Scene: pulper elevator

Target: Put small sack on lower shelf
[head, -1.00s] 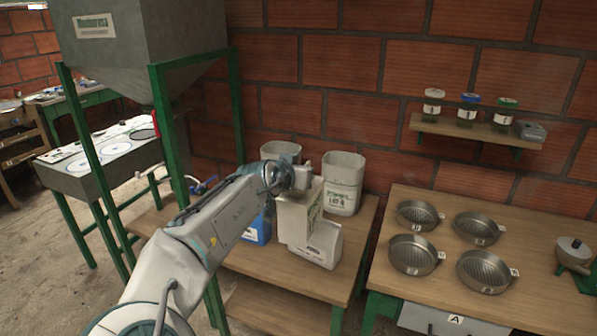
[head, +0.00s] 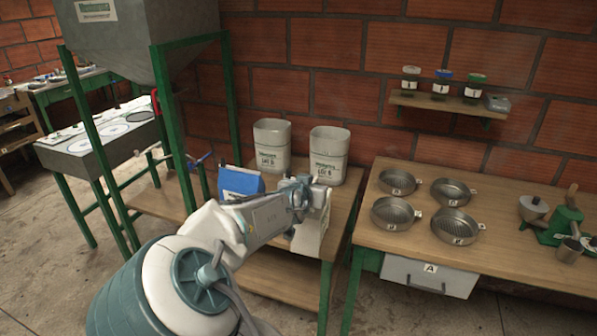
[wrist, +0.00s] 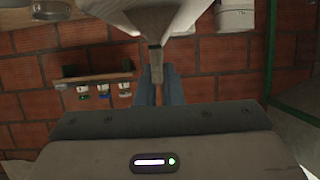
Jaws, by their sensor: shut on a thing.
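The small white sack (head: 310,238) hangs below my gripper (head: 316,190) near the right front edge of the wooden table, partly hidden behind my arm. In the wrist view the jaws of my gripper (wrist: 157,85) are shut on the neck of a pale sack (wrist: 155,18). I cannot tell whether the sack's bottom touches the table. The lower shelf (head: 275,275) is a wooden board under this table, and its visible part is bare.
A blue-and-white sack (head: 240,182) stands left of my gripper. A green-framed hopper (head: 145,35) is at left. A bench with metal pans (head: 397,213) is at right, with a gap between.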

